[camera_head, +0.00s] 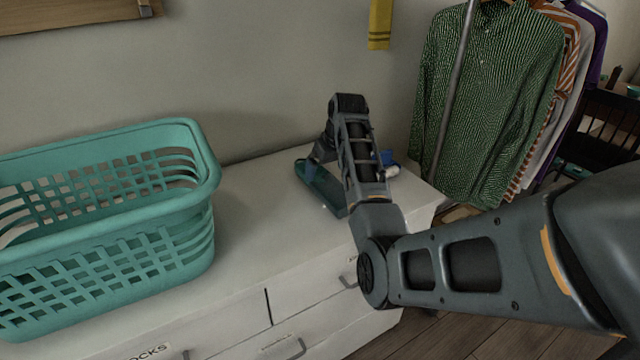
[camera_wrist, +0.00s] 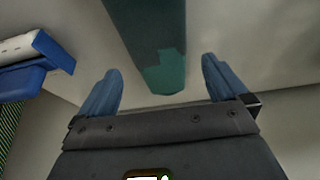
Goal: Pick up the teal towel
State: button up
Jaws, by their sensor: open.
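The teal towel (camera_head: 318,184) lies as a long folded strip on the white dresser top, left of my forearm in the head view. In the wrist view the towel (camera_wrist: 152,42) runs from the top edge down to an end between my two blue fingers. My gripper (camera_wrist: 160,80) is open, with one finger on each side of the towel in the picture. I cannot tell whether the fingers touch it. In the head view my arm hides part of the towel and most of the gripper.
A teal laundry basket (camera_head: 120,232) stands on the left of the dresser (camera_head: 245,258). A blue and white object lies right of my wrist (camera_head: 387,158), and at the left in the wrist view (camera_wrist: 45,55). Hanging shirts (camera_head: 485,95) are at the right. Bare dresser top separates basket and towel.

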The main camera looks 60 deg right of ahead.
aim_at(323, 178)
jog(key=shift+x, duration=2.7)
jog(key=shift+d, duration=0.1)
jog(key=shift+c, duration=0.5)
jog(key=c, duration=0.9)
jog(key=shift+o, duration=0.2)
jog(key=shift+r, duration=0.1)
